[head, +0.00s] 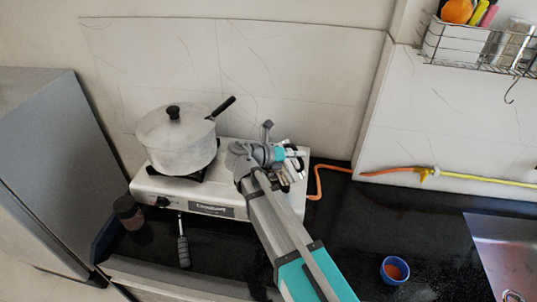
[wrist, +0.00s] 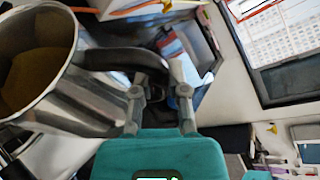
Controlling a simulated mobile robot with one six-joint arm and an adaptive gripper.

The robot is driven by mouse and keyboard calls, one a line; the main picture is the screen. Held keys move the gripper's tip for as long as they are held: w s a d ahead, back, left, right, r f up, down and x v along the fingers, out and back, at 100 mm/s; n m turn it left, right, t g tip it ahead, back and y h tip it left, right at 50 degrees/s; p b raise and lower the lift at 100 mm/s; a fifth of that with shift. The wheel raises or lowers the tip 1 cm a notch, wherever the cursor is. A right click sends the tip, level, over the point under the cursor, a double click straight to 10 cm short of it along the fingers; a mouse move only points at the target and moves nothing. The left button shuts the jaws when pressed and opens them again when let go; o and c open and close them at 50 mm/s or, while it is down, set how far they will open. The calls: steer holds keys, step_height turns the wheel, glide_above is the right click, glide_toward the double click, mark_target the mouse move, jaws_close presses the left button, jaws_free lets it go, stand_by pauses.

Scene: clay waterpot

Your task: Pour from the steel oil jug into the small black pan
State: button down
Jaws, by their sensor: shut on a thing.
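The steel jug (wrist: 85,105) is large at the left of the wrist view, with yellow-brown oil (wrist: 40,80) inside. My gripper (wrist: 160,92) is shut on its dark curved handle (wrist: 115,58), and the jug sits beside the fingers. In the head view my gripper (head: 292,160) is over the right part of the white stove; the jug is mostly hidden there by my arm and cannot be clearly made out. I cannot make out the small black pan in either view. No pouring stream shows.
A lidded aluminium pot (head: 177,142) with a black handle stands on the left of the stove (head: 215,197). An orange hose (head: 317,185) runs behind to the right. A blue cup (head: 394,270) stands on the dark counter by the sink (head: 500,250). A wire rack (head: 480,55) hangs upper right.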

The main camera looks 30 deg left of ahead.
steer(key=shift+r, duration=0.15)
steer(key=shift+s+d+r+m+y+p, duration=0.1)
steer(key=shift+d+r+m+y+p, duration=0.15)
steer(key=shift+r+p, duration=0.5)
steer(key=shift+s+d+r+m+y+p, duration=0.15)
steer(key=shift+r+m+p, duration=0.3)
steer(key=shift+p, duration=0.5)
steer(key=shift+d+r, duration=0.1)
steer(key=shift+r, duration=0.05)
steer(key=shift+d+r+m+y+p, duration=0.15)
steer(key=shift+d+m+y+p, duration=0.05)
steer(key=shift+m+y+p, duration=0.45)
steer(key=shift+m, duration=0.25)
steer(key=shift+f+m+t+y+b, duration=0.3)
steer(key=shift+f+m+y+b, duration=0.2)
steer(key=shift+f+m, duration=0.2)
steer(key=shift+r, duration=0.15)
steer(key=shift+m+t+y, duration=0.3)
steer(key=shift+m+y, duration=0.25)
steer(key=shift+m, duration=0.35)
steer(key=shift+r+p, duration=2.45)
steer(key=shift+p, duration=0.25)
